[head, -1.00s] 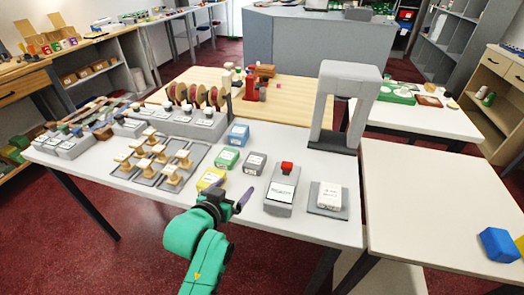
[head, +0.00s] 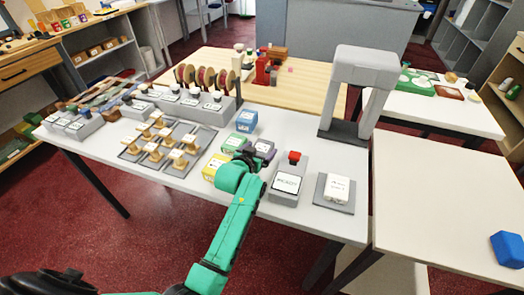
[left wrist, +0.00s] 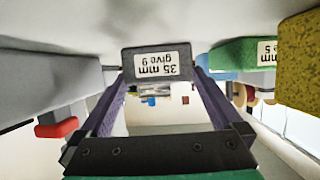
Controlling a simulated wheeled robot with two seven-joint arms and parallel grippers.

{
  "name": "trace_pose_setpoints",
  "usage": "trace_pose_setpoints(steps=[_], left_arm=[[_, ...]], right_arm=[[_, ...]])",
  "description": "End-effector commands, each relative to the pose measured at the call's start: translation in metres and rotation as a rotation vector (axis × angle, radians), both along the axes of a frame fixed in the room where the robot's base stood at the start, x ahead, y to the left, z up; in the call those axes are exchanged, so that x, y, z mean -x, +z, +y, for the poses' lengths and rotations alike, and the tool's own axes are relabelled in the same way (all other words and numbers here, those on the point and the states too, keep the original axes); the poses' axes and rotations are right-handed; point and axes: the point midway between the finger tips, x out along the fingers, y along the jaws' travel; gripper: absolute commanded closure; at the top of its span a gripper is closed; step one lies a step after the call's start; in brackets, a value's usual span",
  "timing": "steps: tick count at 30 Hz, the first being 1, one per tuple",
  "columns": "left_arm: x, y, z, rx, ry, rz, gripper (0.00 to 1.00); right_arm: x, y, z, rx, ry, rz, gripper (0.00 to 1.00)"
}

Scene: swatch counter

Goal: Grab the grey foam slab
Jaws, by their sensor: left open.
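The grey foam slab (head: 264,146) is on the white table, partly hidden by my left gripper in the head view. In the left wrist view, which looks upside down, the grey slab (left wrist: 128,65) bears a label reading 35 mm, give 9. My left gripper (head: 259,154) reaches the slab from the front. Its two purple fingers are spread, one on each side of the slab's near end in the left wrist view (left wrist: 158,80). I cannot tell whether either finger touches it. My right gripper is not in view.
Green (head: 234,142), blue (head: 246,121) and yellow (head: 213,167) blocks stand left of the slab. A grey device with a red button (head: 294,157) stands close on the right, then a white block on a grey plate (head: 337,188). A grey arch (head: 376,68) stands behind.

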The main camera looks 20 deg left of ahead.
Motion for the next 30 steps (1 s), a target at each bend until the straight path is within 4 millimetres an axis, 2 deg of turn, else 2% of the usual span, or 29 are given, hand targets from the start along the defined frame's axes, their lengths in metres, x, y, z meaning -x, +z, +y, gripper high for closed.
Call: trace_pose_setpoints(steps=[5,6,8,9,11,12,19,23,26,30], left_arm=[[-0.001,-0.001,0.000,0.000,0.000,0.001,0.00],[-0.001,-0.001,0.000,0.000,0.000,0.001,0.04],[-0.001,-0.001,0.000,0.000,0.000,0.001,0.27],[-0.001,-0.001,0.000,0.000,0.000,0.001,0.42],[-0.001,-0.001,0.000,0.000,0.000,0.001,0.65],[-0.001,-0.001,0.000,0.000,0.000,0.001,0.73],[-0.001,0.000,0.000,0.000,0.000,0.000,0.73],[-0.001,0.009,0.000,-0.001,0.001,-0.003,0.73],[-0.002,0.026,0.001,-0.001,0.001,-0.005,0.73],[-0.002,0.068,0.000,-0.001,0.000,-0.009,0.73]], right_arm=[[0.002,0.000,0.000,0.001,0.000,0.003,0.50],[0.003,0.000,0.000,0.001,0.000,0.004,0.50],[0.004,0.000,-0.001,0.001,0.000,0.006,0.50],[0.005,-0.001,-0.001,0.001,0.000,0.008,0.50],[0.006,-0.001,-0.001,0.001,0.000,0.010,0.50],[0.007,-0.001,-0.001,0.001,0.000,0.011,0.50],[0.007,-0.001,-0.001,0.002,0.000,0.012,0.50],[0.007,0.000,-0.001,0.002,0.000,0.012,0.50],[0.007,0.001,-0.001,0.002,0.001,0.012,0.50],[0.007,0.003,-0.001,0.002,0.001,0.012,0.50]])
